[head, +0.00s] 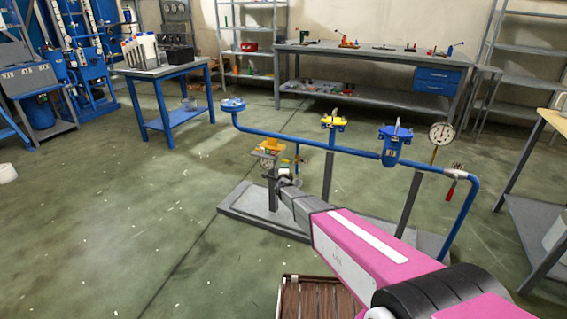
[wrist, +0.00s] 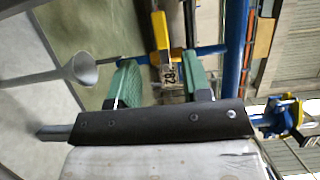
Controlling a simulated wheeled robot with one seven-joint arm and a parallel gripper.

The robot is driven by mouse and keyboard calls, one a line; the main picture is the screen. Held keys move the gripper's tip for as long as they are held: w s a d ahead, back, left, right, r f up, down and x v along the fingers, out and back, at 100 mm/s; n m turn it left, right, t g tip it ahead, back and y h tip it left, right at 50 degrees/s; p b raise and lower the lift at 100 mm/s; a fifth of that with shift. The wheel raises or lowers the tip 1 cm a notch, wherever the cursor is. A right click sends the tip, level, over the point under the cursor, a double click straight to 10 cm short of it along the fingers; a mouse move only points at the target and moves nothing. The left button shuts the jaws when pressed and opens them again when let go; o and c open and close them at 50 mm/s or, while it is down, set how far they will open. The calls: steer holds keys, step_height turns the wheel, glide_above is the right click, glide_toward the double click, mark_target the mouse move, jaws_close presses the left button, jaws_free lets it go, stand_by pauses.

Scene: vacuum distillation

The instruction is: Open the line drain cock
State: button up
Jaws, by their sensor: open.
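My gripper (wrist: 162,82) is open, with its two green fingers apart in the wrist view. A red-handled cock (head: 451,189) hangs on the right of the rig. No readable label names the line drain cock.
The blue pipe (head: 290,139) carries a yellow-topped valve (head: 333,122), a blue strainer-like body (head: 395,145) and a gauge (head: 441,133). Its grey base plate (head: 245,207) lies on the floor. A blue table (head: 165,70) stands back left, with open floor in front.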

mark_target(285, 161)
steer(key=w, duration=0.9)
steer(key=shift+a, duration=0.15)
jaws_close()
